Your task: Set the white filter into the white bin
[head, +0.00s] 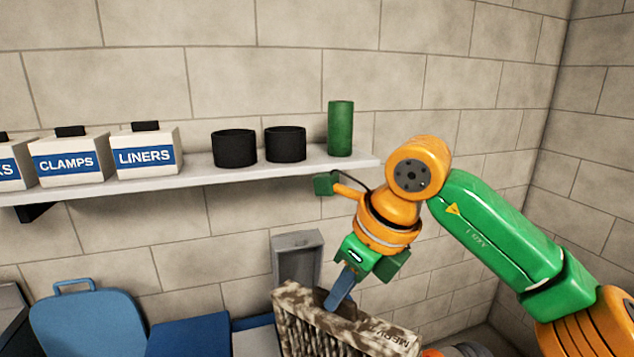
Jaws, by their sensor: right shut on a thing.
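A pleated filter (345,325) with a mottled off-white and brown frame marked MERV shows at the bottom centre, cut off by the lower edge. My right gripper (336,300) comes in from the right, points down and is shut on the filter's top edge with its blue fingers. The filter is tilted, and its lower part is out of view. I cannot pick out an open white bin in the head view. My left gripper is not in view.
A wall shelf (240,172) carries white boxes labelled CLAMPS (70,160) and LINERS (147,155), two black cups (234,148) and a green cylinder (340,128). A grey box (297,262) stands behind the filter. Blue containers (88,318) sit lower left.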

